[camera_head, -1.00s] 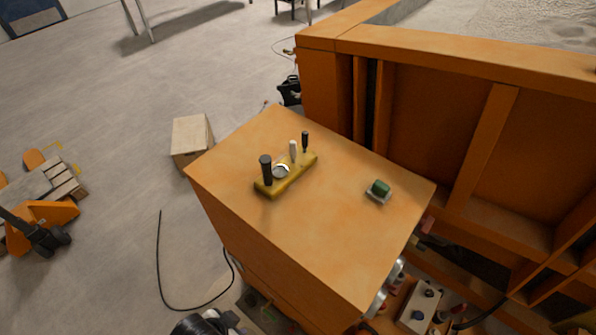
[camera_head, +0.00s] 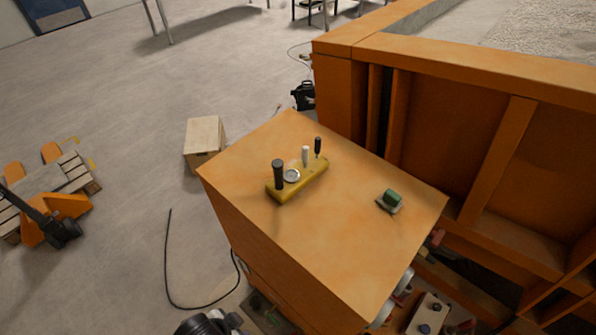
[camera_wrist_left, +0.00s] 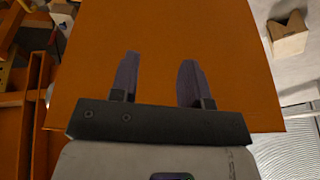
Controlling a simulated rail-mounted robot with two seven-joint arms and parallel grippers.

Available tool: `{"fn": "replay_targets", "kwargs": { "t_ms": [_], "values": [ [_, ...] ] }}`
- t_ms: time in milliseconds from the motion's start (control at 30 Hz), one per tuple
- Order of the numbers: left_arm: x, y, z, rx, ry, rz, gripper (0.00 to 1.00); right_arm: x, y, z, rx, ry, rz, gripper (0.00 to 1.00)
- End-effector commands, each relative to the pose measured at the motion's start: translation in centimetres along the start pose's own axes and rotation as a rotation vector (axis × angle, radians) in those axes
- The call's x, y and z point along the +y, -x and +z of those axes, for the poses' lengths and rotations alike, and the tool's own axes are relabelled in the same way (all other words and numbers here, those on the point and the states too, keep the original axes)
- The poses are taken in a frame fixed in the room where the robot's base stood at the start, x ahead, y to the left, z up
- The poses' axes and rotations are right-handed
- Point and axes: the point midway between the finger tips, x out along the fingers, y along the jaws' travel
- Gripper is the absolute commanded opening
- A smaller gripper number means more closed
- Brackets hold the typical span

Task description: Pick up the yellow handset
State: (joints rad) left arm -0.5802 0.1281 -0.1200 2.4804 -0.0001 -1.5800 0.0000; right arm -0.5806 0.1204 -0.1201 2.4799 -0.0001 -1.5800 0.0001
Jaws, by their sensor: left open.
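The yellow handset (camera_head: 311,184) lies on the orange cabinet top (camera_head: 325,250). It is a long yellow bar with a thick black knob, a round silver dial, a white stick and a thinner black stick standing up from it. In the left wrist view my left gripper (camera_wrist_left: 158,70) is open and empty, its two dark fingers apart in front of an orange face of the cabinet (camera_wrist_left: 220,40). The handset does not show in that view. My right gripper is in neither view.
A small green-topped item (camera_head: 392,198) sits near the cabinet top's right edge. A tall orange frame wall (camera_head: 450,62) stands behind and right. A pale box (camera_head: 203,135) and a black cable (camera_head: 168,265) lie on the floor left. A pallet jack (camera_head: 50,225) stands far left.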

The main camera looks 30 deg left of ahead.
Motion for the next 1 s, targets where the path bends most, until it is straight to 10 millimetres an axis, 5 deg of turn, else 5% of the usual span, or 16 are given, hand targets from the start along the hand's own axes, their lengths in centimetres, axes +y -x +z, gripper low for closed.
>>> {"fn": "replay_targets", "kwargs": {
  "t_ms": [633, 767, 1000],
  "values": [
    [0.1, -0.1, -0.9, 0.021, 0.007, 0.002, 0.52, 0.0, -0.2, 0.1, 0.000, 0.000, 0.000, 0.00],
    [-0.6, 0.1, -4.7, 0.112, 0.004, -0.014, 0.52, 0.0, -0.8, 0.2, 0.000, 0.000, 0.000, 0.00],
    [-3.7, 3.6, -17.0, 0.418, -0.037, -0.103, 0.52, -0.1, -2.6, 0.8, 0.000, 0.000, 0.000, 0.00]
  ]
}}
